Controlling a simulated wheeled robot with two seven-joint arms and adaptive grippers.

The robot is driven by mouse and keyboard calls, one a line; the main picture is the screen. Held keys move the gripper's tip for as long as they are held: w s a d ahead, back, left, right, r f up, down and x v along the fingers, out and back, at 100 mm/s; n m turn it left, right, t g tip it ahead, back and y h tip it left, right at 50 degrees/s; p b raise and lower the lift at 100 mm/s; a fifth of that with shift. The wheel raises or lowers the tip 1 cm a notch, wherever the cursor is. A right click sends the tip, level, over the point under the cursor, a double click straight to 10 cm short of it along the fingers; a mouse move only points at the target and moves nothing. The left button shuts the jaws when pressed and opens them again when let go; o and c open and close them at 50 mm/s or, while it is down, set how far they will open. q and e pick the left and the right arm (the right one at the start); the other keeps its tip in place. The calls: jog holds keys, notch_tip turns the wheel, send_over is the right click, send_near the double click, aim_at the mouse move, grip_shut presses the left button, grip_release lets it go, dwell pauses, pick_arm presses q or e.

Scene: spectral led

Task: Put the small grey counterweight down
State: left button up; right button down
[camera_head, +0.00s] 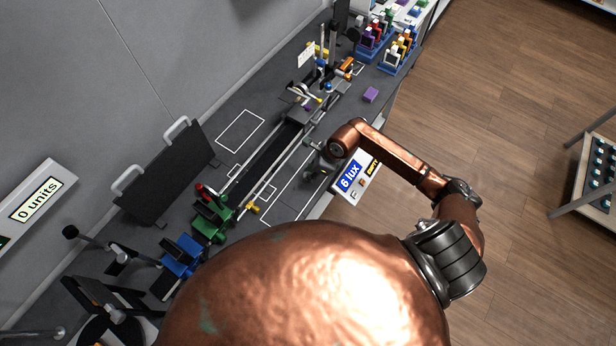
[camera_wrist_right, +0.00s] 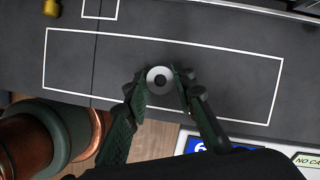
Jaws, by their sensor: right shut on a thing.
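In the right wrist view the small grey counterweight (camera_wrist_right: 159,80) is a round, pale disc with a dark centre, seen from above. My right gripper (camera_wrist_right: 160,92) has a dark green finger on each side of it and is shut on it. The counterweight appears over a long white-outlined rectangle on the dark bench; I cannot tell whether it touches the surface. In the head view my right gripper (camera_head: 316,172) is at the bench's front edge, and the counterweight cannot be made out there. My left gripper is not in view.
The dark bench (camera_head: 228,108) carries a rail, a green holder (camera_head: 211,217), a blue holder (camera_head: 182,257) and a handled black panel (camera_head: 168,175). A purple block (camera_head: 371,94) lies farther along. A "6 lux" sign (camera_head: 351,177) hangs at the front edge.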

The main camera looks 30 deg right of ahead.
jog(key=shift+w+a+f, duration=0.15)
jog(key=shift+w+f, duration=0.05)
jog(key=shift+f, duration=0.1)
jog(key=shift+f+p, duration=0.35)
jog(key=shift+f, duration=1.1)
jog(key=shift+f, duration=0.1)
jog(key=c, duration=1.6)
grip_release()
jog(key=v, duration=1.2)
jog(key=shift+s+b, duration=0.1)
jog(key=shift+b, duration=0.2)
